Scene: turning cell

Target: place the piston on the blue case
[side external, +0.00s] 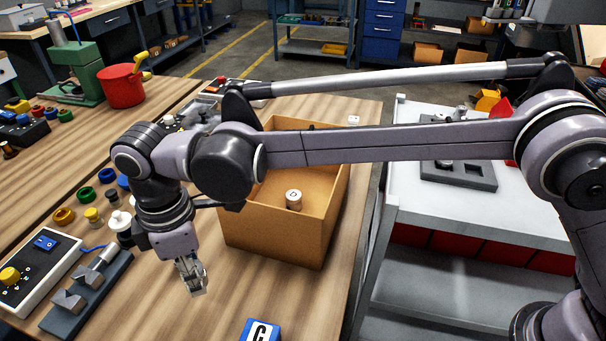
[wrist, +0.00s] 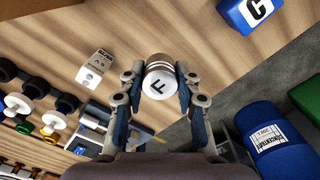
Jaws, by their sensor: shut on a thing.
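The piston (wrist: 159,84), a short metal cylinder with a white face marked F, is between the two fingers of my gripper (wrist: 158,92) in the wrist view. My gripper is shut on it. In the side view my gripper (side external: 194,279) hangs pointing down above the wooden table, left of the cardboard box, and mostly hides the piston. The blue case (side external: 261,331), with a white C label, is at the bottom edge of the side view, right of my gripper. It also shows in the wrist view (wrist: 244,17), at the top right, apart from the piston.
An open cardboard box (side external: 273,236) holds a similar cylinder marked D (side external: 293,199). Grey V-blocks (side external: 88,290) and a control box (side external: 36,272) stand at the left. A white marked block (wrist: 97,67) lies on the table. Bare wood lies between my gripper and the case.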

